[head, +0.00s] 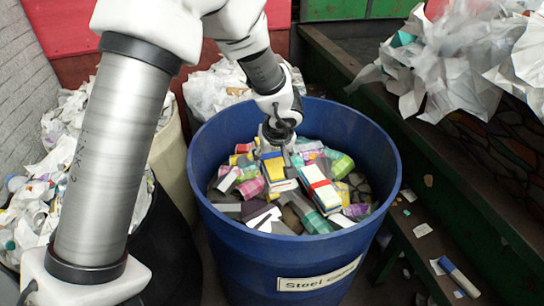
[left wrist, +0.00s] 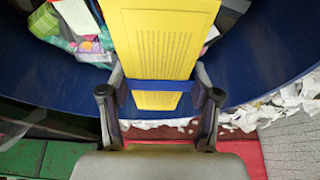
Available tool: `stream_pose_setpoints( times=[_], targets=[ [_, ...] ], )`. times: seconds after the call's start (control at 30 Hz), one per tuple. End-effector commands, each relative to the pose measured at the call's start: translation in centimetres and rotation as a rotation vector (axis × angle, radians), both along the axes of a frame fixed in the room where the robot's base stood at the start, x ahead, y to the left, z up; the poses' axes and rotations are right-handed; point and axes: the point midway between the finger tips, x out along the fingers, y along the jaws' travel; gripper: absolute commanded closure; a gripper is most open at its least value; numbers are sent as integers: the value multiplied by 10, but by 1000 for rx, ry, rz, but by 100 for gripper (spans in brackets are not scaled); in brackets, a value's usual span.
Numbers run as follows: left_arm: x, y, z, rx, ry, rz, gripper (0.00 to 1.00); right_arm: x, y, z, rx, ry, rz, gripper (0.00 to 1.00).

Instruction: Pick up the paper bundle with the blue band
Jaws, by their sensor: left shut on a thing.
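The paper bundle with the blue band (left wrist: 165,45) has a yellow printed cover. In the left wrist view it stands between my left gripper's fingers (left wrist: 160,98), with the blue band across it at the fingertips. My left gripper is shut on it. In the head view the left gripper (head: 278,142) is inside the blue barrel, and the yellow bundle (head: 273,167) shows just below it, partly hidden by the gripper. I cannot tell whether the bundle still touches the heap. My right gripper is not in view.
The blue barrel (head: 290,246), labelled "Steel can…", holds mixed cans and boxes. A white bundle with a red band (head: 320,188) lies close to the right of the gripper. More paper fills containers at left.

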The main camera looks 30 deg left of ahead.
Motion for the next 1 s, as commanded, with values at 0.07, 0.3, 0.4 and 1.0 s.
stream_pose_setpoints(
  times=[0.07,0.3,0.4,1.0],
  targets=[
    [0,0,19,0,0,0,83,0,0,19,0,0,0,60],
    [0,0,52,0,0,0,83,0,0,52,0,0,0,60],
    [0,0,62,0,0,0,83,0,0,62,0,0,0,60],
    [6,-13,61,10,-7,-92,83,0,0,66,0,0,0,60]
  ],
)
